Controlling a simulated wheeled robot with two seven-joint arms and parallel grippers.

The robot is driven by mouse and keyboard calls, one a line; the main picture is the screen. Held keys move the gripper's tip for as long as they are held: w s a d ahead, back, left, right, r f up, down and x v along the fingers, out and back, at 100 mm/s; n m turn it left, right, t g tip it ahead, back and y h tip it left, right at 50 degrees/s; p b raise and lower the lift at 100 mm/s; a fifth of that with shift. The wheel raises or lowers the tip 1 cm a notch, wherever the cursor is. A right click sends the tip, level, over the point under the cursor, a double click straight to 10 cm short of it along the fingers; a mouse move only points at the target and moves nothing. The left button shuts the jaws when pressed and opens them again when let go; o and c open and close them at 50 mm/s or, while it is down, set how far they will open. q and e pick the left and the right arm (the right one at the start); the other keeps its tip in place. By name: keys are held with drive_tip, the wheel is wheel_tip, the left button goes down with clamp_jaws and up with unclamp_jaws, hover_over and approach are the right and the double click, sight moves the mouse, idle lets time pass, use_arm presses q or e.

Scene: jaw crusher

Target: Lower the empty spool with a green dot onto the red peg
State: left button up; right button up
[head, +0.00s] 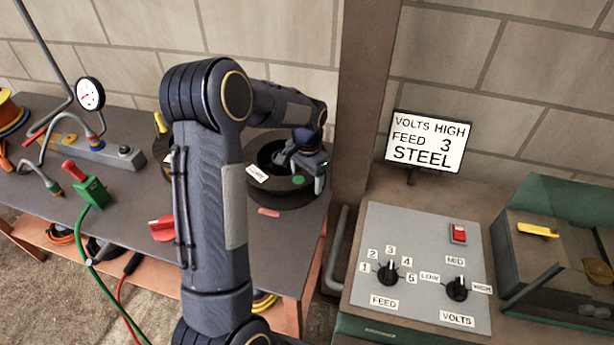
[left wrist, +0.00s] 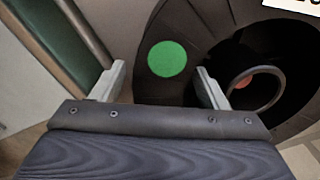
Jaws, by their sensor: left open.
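The dark spool with the green dot (head: 272,190) is at the right end of the grey bench, seen beyond my left arm. Its green dot (left wrist: 167,59) lies between my fingers in the left wrist view. My left gripper (left wrist: 160,85) is open, one finger near the outer rim, the other near the edge of the central hole. It also shows over the spool in the head view (head: 309,161). A small red patch (left wrist: 243,82) shows inside the hole beside a grey ring; I cannot tell whether it is the red peg. My right gripper is out of view.
A brown post (head: 365,100) stands just right of the spool. A control panel (head: 420,260) with knobs and a sign (head: 428,141) are further right. A green connector (head: 91,192) and a gauge (head: 90,93) are on the left of the bench.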

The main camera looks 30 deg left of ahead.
use_arm(q)
drive_tip(key=shift+r, duration=0.1)
wheel_tip(320, 180, up, 8)
drive_tip(key=shift+d+f, duration=0.1)
drive_tip(key=shift+f, duration=0.05)
idle(0.6)
drive_tip(key=s+d+r+n+t+h, duration=0.1)
drive_tip(key=s+d+r+t, duration=0.2)
drive_tip(key=s, duration=0.4)
drive_tip(key=s+d+r+n+h, duration=0.1)
drive_tip(key=s+d+r, duration=0.35)
drive_tip(key=s, duration=0.35)
drive_tip(key=s+d+f+n+t+h, duration=0.2)
drive_tip(key=s+d, duration=0.4)
drive_tip(key=s, duration=0.5)
drive_tip(key=shift+t, duration=0.3)
drive_tip(key=shift+s, duration=0.1)
drive_tip(key=shift+c, duration=0.5)
